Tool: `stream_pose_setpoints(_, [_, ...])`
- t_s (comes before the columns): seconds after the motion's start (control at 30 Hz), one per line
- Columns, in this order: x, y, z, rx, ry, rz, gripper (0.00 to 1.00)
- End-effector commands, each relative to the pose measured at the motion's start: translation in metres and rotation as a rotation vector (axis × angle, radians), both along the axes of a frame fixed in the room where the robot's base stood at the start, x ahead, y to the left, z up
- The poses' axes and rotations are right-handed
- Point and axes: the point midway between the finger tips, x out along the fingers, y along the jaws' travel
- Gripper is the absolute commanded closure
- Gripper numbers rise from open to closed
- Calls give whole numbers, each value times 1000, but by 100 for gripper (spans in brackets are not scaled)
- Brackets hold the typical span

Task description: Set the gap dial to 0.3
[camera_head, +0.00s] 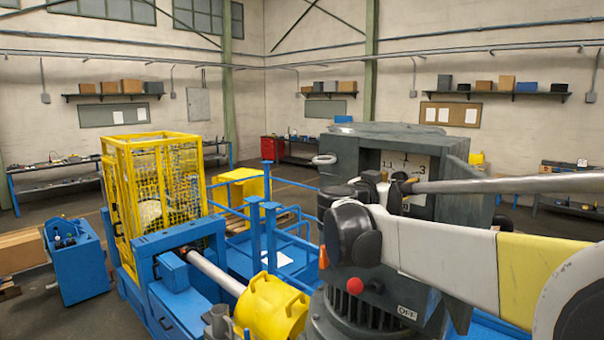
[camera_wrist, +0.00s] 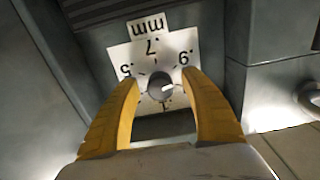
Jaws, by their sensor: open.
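The gap dial is a grey round knob (camera_wrist: 160,87) on a white plate (camera_wrist: 118,62) marked "mm". In the wrist view the markings appear upside down, with .5 at left, .7 at top and .9 at right; the lower marks are partly hidden. A short white mark on the knob points roughly to the right in that picture. My gripper (camera_wrist: 161,80) is open, its yellow fingers on either side of the knob; I cannot tell whether they touch it. In the head view the dial plate (camera_head: 416,163) is partly hidden by my arm.
The plate sits in a recess of a dark grey cabinet (camera_head: 342,160). A round handle (camera_wrist: 311,98) stands at the right in the wrist view. A yellow mesh cage (camera_head: 150,200), blue rails and a yellow drum (camera_head: 272,308) fill the left of the head view.

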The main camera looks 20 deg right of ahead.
Motion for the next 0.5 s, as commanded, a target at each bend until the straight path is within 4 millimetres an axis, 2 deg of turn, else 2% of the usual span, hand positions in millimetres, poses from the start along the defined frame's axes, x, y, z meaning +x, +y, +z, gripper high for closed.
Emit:
stream_pose_setpoints(0.1, [2,-7,0,0,0,-2,47])
stream_pose_setpoints(0.37, [3,-8,-1,0,0,-1,47])
stream_pose_setpoints(0.47, [3,-8,-1,0,0,0,73])
stream_pose_setpoints(0.5, [3,-8,-1,0,0,0,85])
